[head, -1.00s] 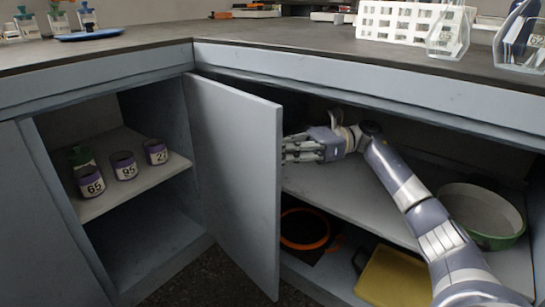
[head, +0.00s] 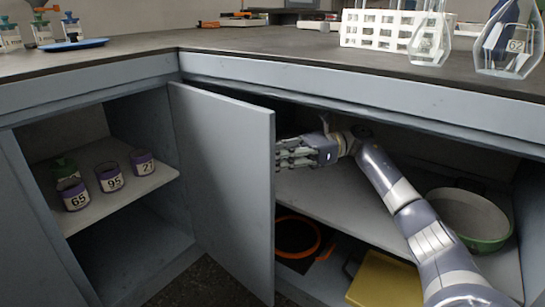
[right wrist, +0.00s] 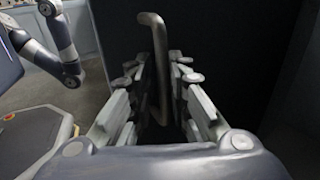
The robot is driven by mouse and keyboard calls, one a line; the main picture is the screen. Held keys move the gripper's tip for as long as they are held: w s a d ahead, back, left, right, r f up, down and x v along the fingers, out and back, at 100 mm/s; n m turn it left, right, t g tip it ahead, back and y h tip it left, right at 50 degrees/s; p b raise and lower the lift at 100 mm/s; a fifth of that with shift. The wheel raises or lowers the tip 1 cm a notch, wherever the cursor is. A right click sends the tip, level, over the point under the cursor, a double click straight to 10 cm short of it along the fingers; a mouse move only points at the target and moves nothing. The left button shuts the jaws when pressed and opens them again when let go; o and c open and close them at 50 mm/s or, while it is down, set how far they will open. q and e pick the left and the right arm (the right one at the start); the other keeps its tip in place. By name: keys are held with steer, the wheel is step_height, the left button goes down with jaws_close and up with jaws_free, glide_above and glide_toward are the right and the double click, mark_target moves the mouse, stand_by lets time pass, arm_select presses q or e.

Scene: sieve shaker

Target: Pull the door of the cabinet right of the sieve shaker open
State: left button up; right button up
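The grey cabinet door (head: 228,185) stands well open in the head view, its left edge by the corner of the counter and its free edge toward me. My right gripper (head: 282,153) is beside the inner side of that free edge, in front of the open shelves, with its fingertips partly hidden by the door. In the right wrist view my right gripper (right wrist: 160,85) has its fingers apart, on both sides of a bent grey bar handle (right wrist: 158,45) before a dark surface. I cannot tell whether they touch the bar. My left gripper and the sieve shaker are not in view.
Numbered jars (head: 110,178) stand on a shelf in the left cabinet. The right cabinet holds a green-rimmed bowl (head: 468,220), an orange ring (head: 318,240) and a yellow object (head: 388,280). Glassware and a white rack (head: 385,30) stand on the counter (head: 290,58).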

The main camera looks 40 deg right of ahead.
steer(key=v, duration=1.2)
stand_by(0.5)
